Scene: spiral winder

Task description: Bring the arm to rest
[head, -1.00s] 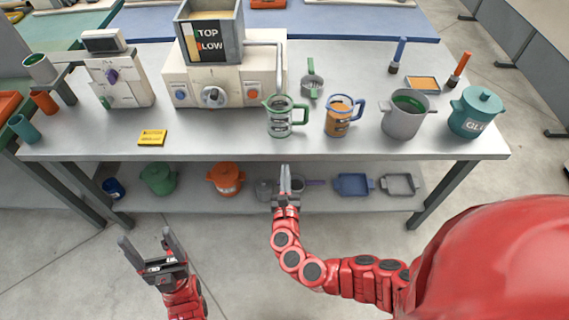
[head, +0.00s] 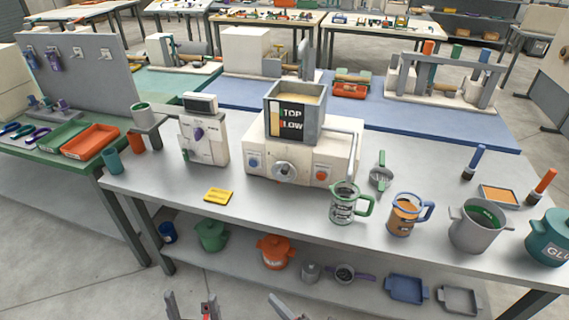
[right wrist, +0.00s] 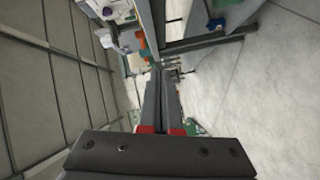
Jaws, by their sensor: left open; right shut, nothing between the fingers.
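My left gripper (head: 191,304) shows at the bottom edge of the head view, with its two fingers apart and nothing between them. My right gripper (head: 281,305) shows only by its fingertips at the bottom edge, to the right of the left one. In the right wrist view its fingers (right wrist: 163,95) lie close together with nothing held. Both grippers appear in front of the grey workbench (head: 290,205), apart from everything on it. The rest of both arms is out of the head view.
On the bench stand a machine with a hopper (head: 296,108), a green-handled jug (head: 345,205), an orange-filled jug (head: 403,215), a grey pot (head: 475,228) and a teal pot (head: 549,240). The lower shelf holds an orange pot (head: 276,252) and trays. Floor at lower left is clear.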

